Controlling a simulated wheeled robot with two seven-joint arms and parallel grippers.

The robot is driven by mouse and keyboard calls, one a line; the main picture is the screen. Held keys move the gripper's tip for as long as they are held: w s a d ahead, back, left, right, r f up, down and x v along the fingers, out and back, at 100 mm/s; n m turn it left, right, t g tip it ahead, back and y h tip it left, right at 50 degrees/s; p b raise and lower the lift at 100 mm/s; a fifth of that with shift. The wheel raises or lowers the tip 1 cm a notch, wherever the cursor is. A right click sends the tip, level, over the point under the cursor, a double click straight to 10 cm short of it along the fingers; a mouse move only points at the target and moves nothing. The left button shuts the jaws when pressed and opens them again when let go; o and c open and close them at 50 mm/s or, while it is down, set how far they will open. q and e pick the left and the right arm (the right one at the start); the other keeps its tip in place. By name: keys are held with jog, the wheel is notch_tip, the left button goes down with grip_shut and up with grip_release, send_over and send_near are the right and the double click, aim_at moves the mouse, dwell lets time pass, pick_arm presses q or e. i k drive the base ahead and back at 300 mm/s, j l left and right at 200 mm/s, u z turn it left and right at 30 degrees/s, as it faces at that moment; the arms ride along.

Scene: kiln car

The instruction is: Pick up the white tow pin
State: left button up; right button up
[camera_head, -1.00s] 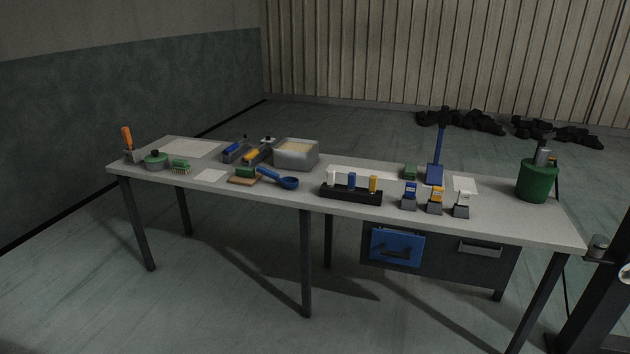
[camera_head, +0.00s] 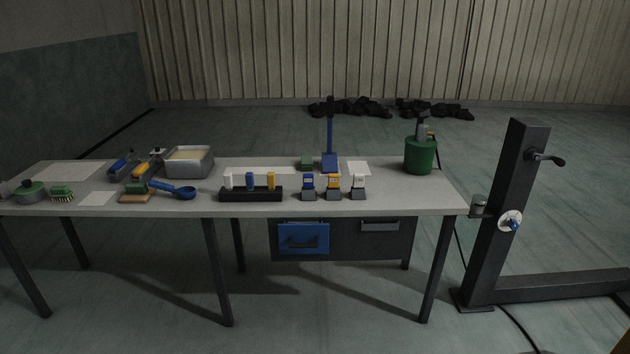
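A black rack (camera_head: 251,195) stands at the front middle of the table. A white upright peg (camera_head: 228,180) stands at its left end, with a blue peg (camera_head: 250,180) in the middle and a yellow peg (camera_head: 271,181) at the right. The white peg looks like the white tow pin. To the right, a white-topped piece on a grey base (camera_head: 358,185) stands beside similar yellow and blue ones. Neither of my grippers shows in the head view.
A dark post (camera_head: 508,205) stands right of the table, with a cable on the floor.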

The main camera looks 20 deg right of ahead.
aim_at(227, 177)
jog(key=z, duration=4.15)
jog(key=u, duration=0.45)
jog(key=j+u, duration=0.15)
jog(key=u, duration=0.3)
jog(key=j+u, duration=0.1)
jog(key=u, duration=0.85)
jog(key=j+u, duration=0.15)
jog(key=u, duration=0.3)
jog(key=i+j+u, duration=0.15)
jog(key=u, duration=0.25)
jog(key=i+j+u, duration=0.25)
jog(key=u, duration=0.15)
jog(key=i+j+u, duration=0.25)
jog(key=u, duration=0.15)
